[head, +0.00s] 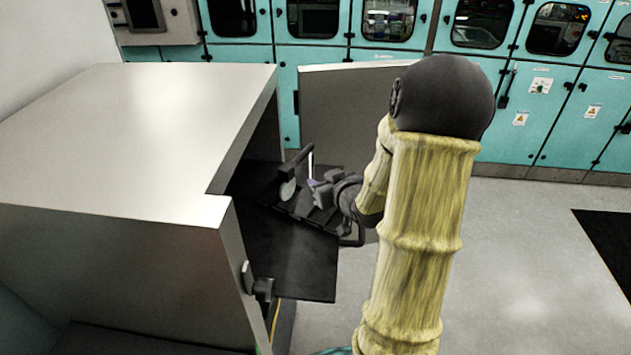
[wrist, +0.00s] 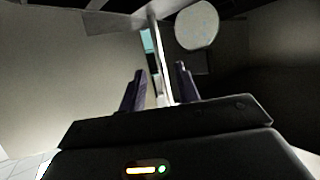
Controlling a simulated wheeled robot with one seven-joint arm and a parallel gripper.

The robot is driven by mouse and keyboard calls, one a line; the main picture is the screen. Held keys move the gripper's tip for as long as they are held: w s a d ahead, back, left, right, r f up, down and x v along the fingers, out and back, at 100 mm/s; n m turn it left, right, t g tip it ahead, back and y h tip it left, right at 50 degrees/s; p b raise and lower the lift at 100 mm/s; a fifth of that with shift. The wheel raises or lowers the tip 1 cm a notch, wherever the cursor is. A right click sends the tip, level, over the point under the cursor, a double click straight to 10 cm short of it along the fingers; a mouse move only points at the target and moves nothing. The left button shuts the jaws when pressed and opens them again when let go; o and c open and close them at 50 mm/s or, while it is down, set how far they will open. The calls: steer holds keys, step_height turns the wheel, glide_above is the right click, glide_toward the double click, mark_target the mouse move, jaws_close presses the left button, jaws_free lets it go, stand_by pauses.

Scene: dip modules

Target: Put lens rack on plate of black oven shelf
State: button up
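The lens rack (head: 287,190), with a pale round disc and a thin white upright bar, is at the black oven shelf (head: 300,262); its dark base blends with the shelf. It looks low over or on the shelf plate; I cannot tell if it touches. My gripper (head: 317,188) is at the rack from the right. In the wrist view, the two fingers of my gripper (wrist: 160,72) stand apart, with the white bar (wrist: 160,50) between them and gaps visible on both sides. The round disc (wrist: 197,24) is beyond the right finger.
The oven's pale metal box (head: 120,140) stands left of the shelf, with its opening facing right. Its open door (head: 340,105) is behind my gripper. Teal cabinets (head: 540,110) line the back. Grey floor (head: 530,260) is clear at the right, apart from a dark mat.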

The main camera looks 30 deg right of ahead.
steer(key=v, duration=0.4)
steer(key=shift+f+b, duration=0.1)
steer(key=shift+b, duration=0.2)
stand_by(0.3)
